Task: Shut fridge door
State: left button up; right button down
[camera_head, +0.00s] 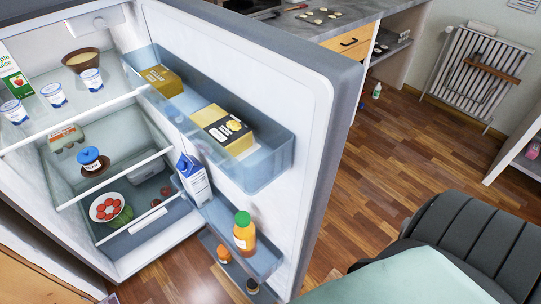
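The fridge door (313,103) stands wide open in the head view, its inner side facing me and its grey edge toward the right. Its door shelves hold yellow boxes (223,129), a blue and white carton (193,179) and an orange juice bottle (244,233) with a green cap. The open fridge interior (128,143) is at the left, with a bowl (81,60), small cups (53,95) and other food on its shelves. Neither my left nor my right gripper is in view.
A dark ribbed seat-like object (470,240) with a pale green surface (415,280) fills the bottom right. Wooden floor (405,150) is clear right of the door. A grey counter (335,16) stands behind it. A radiator (475,75) is at the far right.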

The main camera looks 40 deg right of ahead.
aim_at(298, 96)
jog(key=l+u, duration=0.1)
jog(key=l, duration=0.4)
jog(key=k+l+u, duration=0.15)
jog(key=l, duration=0.3)
jog(key=l+u, duration=0.1)
jog(key=l, duration=0.4)
jog(key=k+l+u, duration=0.15)
jog(key=l, duration=0.35)
jog(key=k+l+u, duration=0.1)
jog(key=l, duration=0.35)
jog(key=k+l, duration=0.2)
jog(key=l, duration=0.15)
jog(key=k+l+u, duration=0.15)
jog(key=l, duration=0.25)
jog(key=k+l, duration=0.25)
jog(key=l+u, duration=0.05)
jog(key=l, duration=0.05)
